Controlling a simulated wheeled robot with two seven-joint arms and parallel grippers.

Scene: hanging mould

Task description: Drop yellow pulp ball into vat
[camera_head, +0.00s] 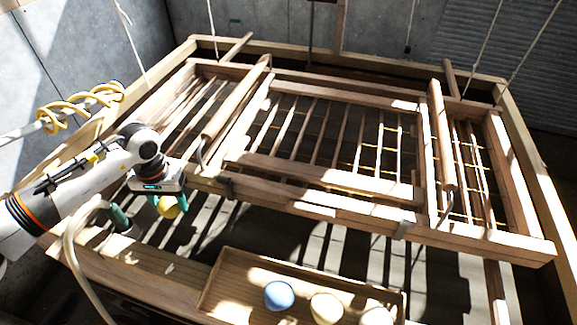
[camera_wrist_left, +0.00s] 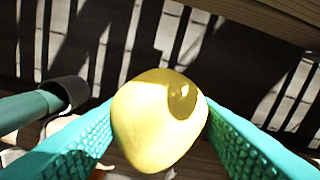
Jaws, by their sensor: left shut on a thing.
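The yellow pulp ball (camera_head: 168,207) is between the fingers of my left gripper (camera_head: 162,204). In the left wrist view the ball (camera_wrist_left: 160,120) fills the gap between the two teal fingers, which press on its sides. The gripper holds it near the front left of the hanging wooden frame, in front of the frame's front rail. Below is a wide wooden-rimmed vat (camera_head: 165,275), its inside dark with striped shadows. Its contents are hard to make out. My right gripper is not seen.
A wooden tray (camera_head: 215,290) at the front holds a blue ball (camera_head: 279,295), a cream ball (camera_head: 326,307) and another pale ball (camera_head: 377,317). The slatted wooden frame (camera_head: 330,205) hangs on ropes over the vat. A dark green-handled tool (camera_head: 120,218) stands left of the gripper.

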